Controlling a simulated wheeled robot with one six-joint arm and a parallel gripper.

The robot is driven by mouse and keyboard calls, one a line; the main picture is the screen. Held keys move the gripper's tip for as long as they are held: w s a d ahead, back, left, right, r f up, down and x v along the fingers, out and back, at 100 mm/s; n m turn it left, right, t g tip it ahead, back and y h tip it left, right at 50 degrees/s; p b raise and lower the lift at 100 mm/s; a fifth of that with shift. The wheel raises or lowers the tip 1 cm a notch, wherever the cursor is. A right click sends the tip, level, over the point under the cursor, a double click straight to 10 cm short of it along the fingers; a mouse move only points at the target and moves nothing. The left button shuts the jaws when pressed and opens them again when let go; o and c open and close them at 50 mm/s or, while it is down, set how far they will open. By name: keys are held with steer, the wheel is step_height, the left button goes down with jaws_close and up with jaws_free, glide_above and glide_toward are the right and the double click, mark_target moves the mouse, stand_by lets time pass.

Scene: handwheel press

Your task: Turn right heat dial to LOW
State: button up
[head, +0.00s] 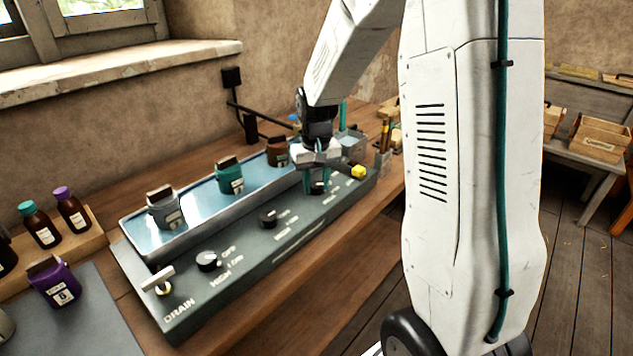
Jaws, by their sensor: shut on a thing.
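The heated bath unit (290,245) is a long grey box with a water trough on the workbench. My gripper (318,184) is at the right end of its sloped front panel, pointing down. Its teal fingers are shut on the right heat dial (317,188), a dark knob mostly hidden between them. Which mark the dial points to cannot be seen. The middle dial (268,217) and the left dial (207,261) are black knobs beside OFF, LOW and HIGH lettering. Lettering by the right dial is too small to read.
Three labelled jars, grey (165,208), teal (229,177) and brown (277,151), stand in the trough. A drain handle (158,280) is at the panel's left end. Bottles (73,210) stand at left.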

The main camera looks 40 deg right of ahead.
mark_target(316, 185)
stand_by(0.3)
steer(key=o, duration=1)
steer(key=shift+c, duration=0.2)
step_height(316, 185, up, 8)
steer(key=shift+f, duration=0.1)
steer(key=s+a+r+n, duration=0.1)
steer(key=s+a, duration=0.3)
steer(key=s, duration=0.5)
steer(key=s+a+r+n+t, duration=0.1)
steer(key=s+a+r, duration=0.3)
steer(key=s, duration=0.5)
steer(key=s+a+r+n, duration=0.1)
steer(key=s+a, duration=0.3)
steer(key=s, duration=0.5)
steer(key=shift+s+a+r, duration=0.4)
steer(key=shift+r, duration=0.35)
